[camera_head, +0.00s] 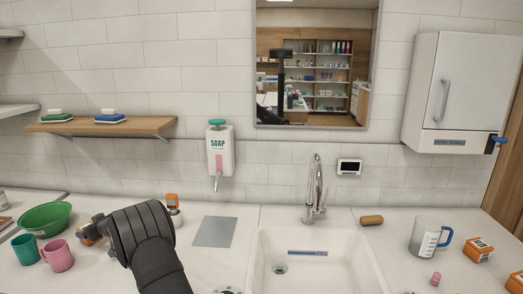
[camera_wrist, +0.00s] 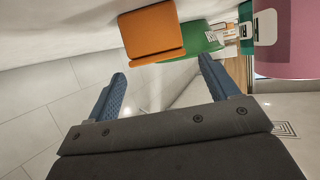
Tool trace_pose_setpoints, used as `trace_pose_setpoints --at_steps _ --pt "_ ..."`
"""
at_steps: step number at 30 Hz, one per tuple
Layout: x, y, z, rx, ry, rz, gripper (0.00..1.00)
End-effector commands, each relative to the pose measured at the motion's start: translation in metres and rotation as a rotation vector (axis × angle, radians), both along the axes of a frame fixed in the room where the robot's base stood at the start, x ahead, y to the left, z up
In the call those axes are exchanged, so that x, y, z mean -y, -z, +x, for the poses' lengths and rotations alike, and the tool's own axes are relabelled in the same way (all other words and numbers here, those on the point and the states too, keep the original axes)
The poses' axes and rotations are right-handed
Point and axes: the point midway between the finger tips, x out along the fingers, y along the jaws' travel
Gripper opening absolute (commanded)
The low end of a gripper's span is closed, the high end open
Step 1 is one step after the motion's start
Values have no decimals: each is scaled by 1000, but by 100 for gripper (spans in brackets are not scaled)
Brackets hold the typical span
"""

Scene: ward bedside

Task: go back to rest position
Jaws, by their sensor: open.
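My gripper (camera_wrist: 162,68) shows in the wrist view with its two blue ridged fingers spread apart and nothing between them. An orange block-like thing (camera_wrist: 152,30) and a green thing (camera_wrist: 195,45) lie beyond the fingertips, apart from them. A large pink surface (camera_wrist: 287,35) fills the upper right corner there. In the head view my dark arm reaches up at the lower left over the counter (camera_head: 215,270). The gripper's fingers cannot be made out in that view.
Left of my arm stand a green bowl (camera_head: 47,217), a teal mug (camera_head: 25,249) and a pink mug (camera_head: 58,255). A soap dispenser (camera_head: 220,150) and shelf (camera_head: 100,126) are on the wall.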

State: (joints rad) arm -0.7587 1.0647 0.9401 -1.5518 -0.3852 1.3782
Motion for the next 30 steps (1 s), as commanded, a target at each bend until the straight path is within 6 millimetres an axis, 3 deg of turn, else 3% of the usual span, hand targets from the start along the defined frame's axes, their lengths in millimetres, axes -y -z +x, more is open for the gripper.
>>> trace_pose_setpoints --at_steps 7,14,30 --pt "-28 17 12 0 1 -1 80" --pt "-27 -30 11 3 0 2 80" --pt "64 -85 40 1 4 2 80"
